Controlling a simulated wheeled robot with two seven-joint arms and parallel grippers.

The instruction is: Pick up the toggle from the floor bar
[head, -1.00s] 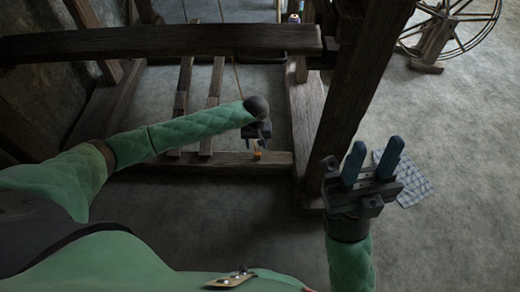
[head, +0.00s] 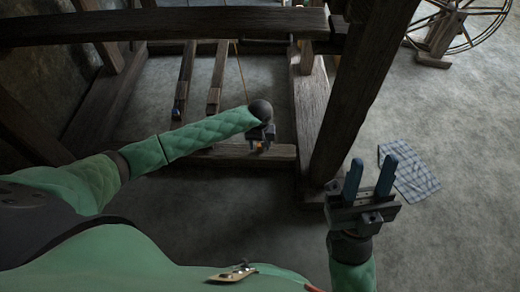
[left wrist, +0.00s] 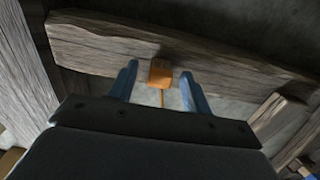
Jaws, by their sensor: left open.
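The toggle is a small orange block (left wrist: 160,72) with a thin orange stem or cord below it in the left wrist view. It sits against the wooden floor bar (left wrist: 95,45). In the head view the toggle (head: 259,147) is mostly hidden by my left gripper, near the right end of the floor bar (head: 215,154). My left gripper (left wrist: 162,78) is open, with one blue finger on each side of the toggle and gaps visible between. My right gripper (head: 371,172) is open and empty, its fingers pointing up, right of the loom post.
A thick dark loom post (head: 365,85) stands between my two grippers. A long beam (head: 160,25) crosses above the left arm. Two treadle bars (head: 216,80) lie behind the floor bar. A checked cloth (head: 415,178) lies on clear floor at right, below a spinning wheel (head: 440,40).

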